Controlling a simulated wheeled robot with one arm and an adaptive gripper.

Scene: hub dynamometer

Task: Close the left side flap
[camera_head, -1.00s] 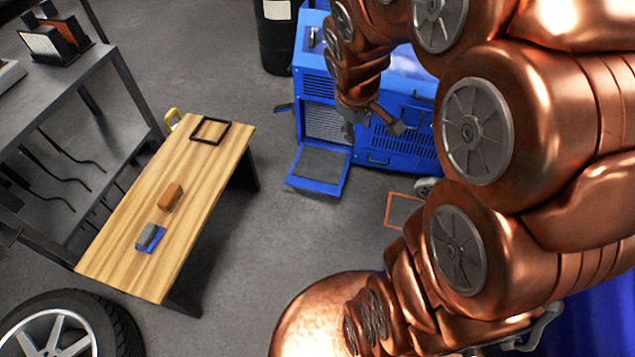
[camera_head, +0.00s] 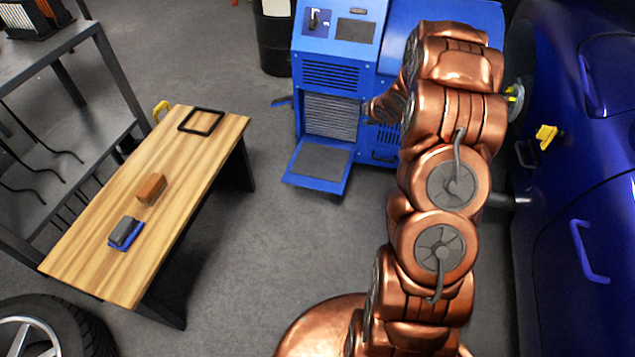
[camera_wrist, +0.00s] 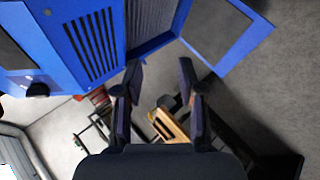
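The blue dynamometer cabinet (camera_head: 333,75) stands at the back centre in the head view. Its left side flap (camera_head: 318,163) hangs open, folded down and outward below a grey grille opening (camera_head: 330,116). In the wrist view the open flap (camera_wrist: 232,38) is at the upper right, beside the opening at the top. My gripper (camera_wrist: 159,68) is open and empty, with its two dark fingers apart. The fingers appear short of the flap, which lies up and to the right of them. In the head view my arm mostly hides the gripper and covers the cabinet's right part.
A wooden bench (camera_head: 190,160) stands left, with a brown block (camera_head: 151,188), a grey-and-blue block (camera_head: 125,232) and a black frame (camera_head: 201,121). A blue car (camera_head: 585,150) is at the right. A black barrel (camera_head: 273,40) stands behind. Floor between bench and flap is clear.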

